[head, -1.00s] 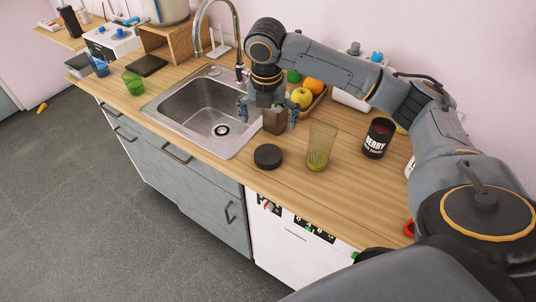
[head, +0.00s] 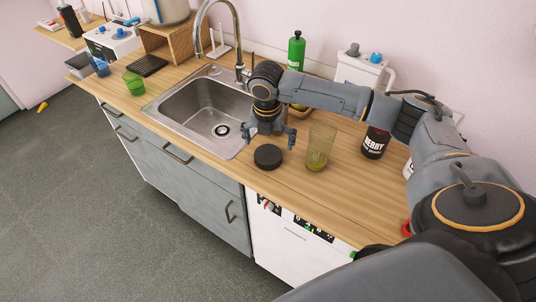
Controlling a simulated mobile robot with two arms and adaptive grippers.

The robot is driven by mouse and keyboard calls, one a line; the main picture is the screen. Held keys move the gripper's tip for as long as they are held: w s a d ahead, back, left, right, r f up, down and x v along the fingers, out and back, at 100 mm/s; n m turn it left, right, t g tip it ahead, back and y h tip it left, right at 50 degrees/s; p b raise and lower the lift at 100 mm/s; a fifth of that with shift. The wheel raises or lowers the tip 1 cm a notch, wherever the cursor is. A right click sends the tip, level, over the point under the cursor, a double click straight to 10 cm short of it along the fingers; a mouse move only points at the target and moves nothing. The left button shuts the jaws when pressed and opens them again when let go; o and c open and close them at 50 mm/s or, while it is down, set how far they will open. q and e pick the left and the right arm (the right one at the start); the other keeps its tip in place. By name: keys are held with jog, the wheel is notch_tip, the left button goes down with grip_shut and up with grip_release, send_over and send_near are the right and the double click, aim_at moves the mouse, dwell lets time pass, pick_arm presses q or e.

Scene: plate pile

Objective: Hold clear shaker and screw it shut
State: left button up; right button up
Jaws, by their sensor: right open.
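The clear shaker (head: 319,150) stands upright and open-topped on the wooden counter, with something yellow-green in its bottom. A round black lid (head: 268,157) lies flat on the counter to the left of the shaker, apart from it. My right gripper (head: 269,142) points down just above and behind the lid, its two fingers spread wide and nothing between them. The right arm reaches over from the right side of the picture. My left gripper does not show.
A dark jar (head: 375,142) labelled BERRY stands right of the shaker. The steel sink (head: 190,118) and faucet (head: 240,55) are to the left. A green bottle (head: 296,52) and a white appliance (head: 362,72) stand behind. The counter's front right part is clear.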

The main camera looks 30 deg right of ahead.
aim_at(268, 154)
jog(key=shift+w+d+f+p, duration=0.15)
jog(key=shift+f+p, duration=0.3)
jog(key=shift+f, duration=0.85)
jog(key=shift+w+d+f+p, duration=0.1)
jog(key=shift+w+f+p, duration=0.25)
jog(key=shift+f, duration=0.9)
jog(key=shift+s, duration=0.1)
jog(key=shift+a, duration=0.1)
jog(key=shift+c, duration=0.2)
jog(key=c, duration=0.9)
